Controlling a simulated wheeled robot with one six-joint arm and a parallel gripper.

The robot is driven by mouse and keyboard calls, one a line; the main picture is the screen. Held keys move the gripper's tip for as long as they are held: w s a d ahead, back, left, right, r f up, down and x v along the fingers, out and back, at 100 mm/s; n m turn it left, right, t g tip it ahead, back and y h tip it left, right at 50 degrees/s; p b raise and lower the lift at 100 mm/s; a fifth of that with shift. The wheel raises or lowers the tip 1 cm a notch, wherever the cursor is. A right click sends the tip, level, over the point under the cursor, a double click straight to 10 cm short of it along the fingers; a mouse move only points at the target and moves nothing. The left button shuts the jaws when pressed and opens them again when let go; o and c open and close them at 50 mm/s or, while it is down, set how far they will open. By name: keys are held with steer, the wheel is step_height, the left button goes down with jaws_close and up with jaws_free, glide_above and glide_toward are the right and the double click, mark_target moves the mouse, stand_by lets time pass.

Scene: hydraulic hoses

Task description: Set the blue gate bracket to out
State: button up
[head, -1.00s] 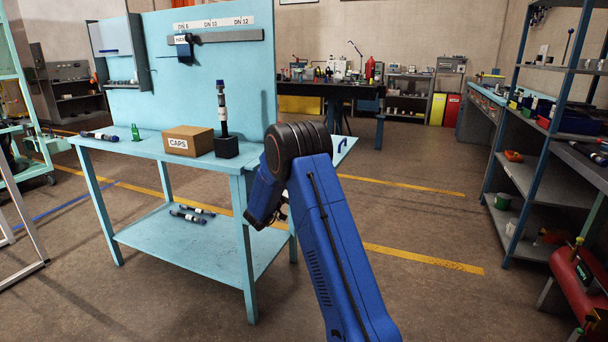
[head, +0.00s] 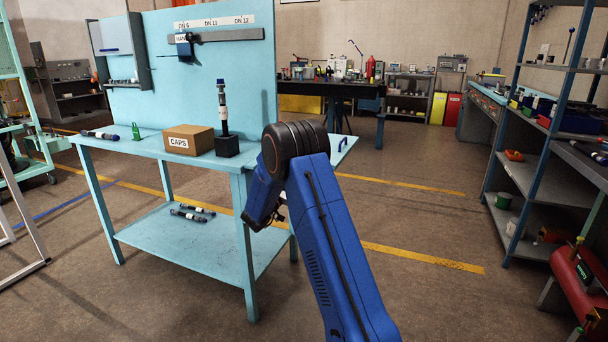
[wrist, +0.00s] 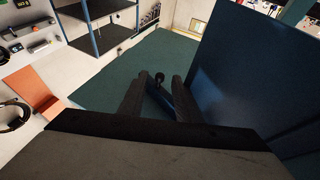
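A small blue bracket-like piece (head: 184,45) with a partly readable label hangs on the grey rail (head: 230,36) of the light blue back panel, near its left end. Another blue-edged piece (head: 346,144) sticks out past the bench's right end, partly behind my arm; I cannot tell which is the gate bracket. My gripper is mostly hidden behind my arm in the head view. In the wrist view, my gripper (wrist: 158,92) has its two dark fingers apart, with a slim blue part and a dark round knob (wrist: 159,76) seen between them; contact cannot be told.
The light blue bench (head: 150,146) carries a CAPS box (head: 188,139), a black block (head: 227,146) with an upright hose piece, and a green item (head: 136,132). A large blue panel (wrist: 250,75) fills the wrist view's right. Shelving (head: 545,150) stands at right; floor between is open.

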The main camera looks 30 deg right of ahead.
steer(key=v, duration=0.6)
steer(key=shift+a, duration=0.1)
